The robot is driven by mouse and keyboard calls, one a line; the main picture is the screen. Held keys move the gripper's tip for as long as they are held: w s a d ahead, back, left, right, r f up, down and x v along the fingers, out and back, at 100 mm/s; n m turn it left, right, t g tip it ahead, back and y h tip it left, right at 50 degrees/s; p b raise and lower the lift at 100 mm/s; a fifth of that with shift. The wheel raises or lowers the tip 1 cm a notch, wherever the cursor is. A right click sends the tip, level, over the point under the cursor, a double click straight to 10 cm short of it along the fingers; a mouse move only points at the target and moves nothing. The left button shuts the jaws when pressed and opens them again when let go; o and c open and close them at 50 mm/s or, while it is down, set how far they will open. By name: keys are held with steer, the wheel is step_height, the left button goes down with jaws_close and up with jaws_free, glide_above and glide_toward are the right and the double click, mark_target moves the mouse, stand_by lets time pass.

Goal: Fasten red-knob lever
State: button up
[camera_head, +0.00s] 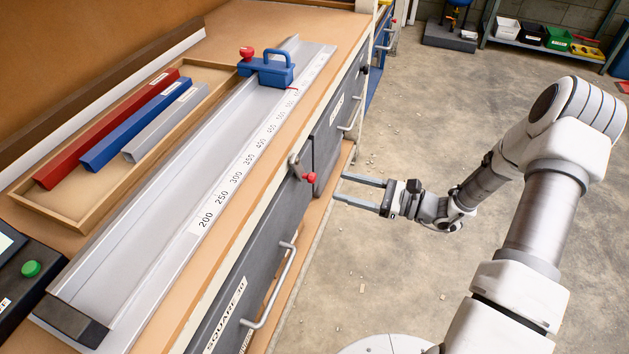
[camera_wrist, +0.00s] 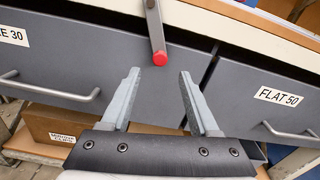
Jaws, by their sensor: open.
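A short grey metal lever (camera_head: 295,163) with a red knob (camera_head: 310,178) is mounted at the front edge of the bench. In the wrist view the lever (camera_wrist: 155,28) points down across the upper drawer edges, with its red knob (camera_wrist: 160,58) at the lower end. My gripper (camera_head: 341,188) is open and empty, in front of the bench and to the right of the knob. In the wrist view the knob shows just beyond and between the fingertips (camera_wrist: 158,74), apart from both.
Grey drawers with bar handles (camera_head: 270,292) lie below the bench top. A measuring channel (camera_head: 150,235) on the bench carries a blue stop block (camera_head: 268,70) with its own red knob (camera_head: 246,53). A wooden tray (camera_head: 95,208) holds coloured bars. The floor behind my gripper is mostly clear.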

mark_target(315, 177)
steer(key=b+x, duration=0.1)
steer(key=x, duration=0.7)
steer(key=shift+w+a+b, duration=0.1)
steer(key=shift+a+b, duration=0.2)
jaws_close()
steer(key=shift+w+d, duration=0.1)
stand_by(0.9)
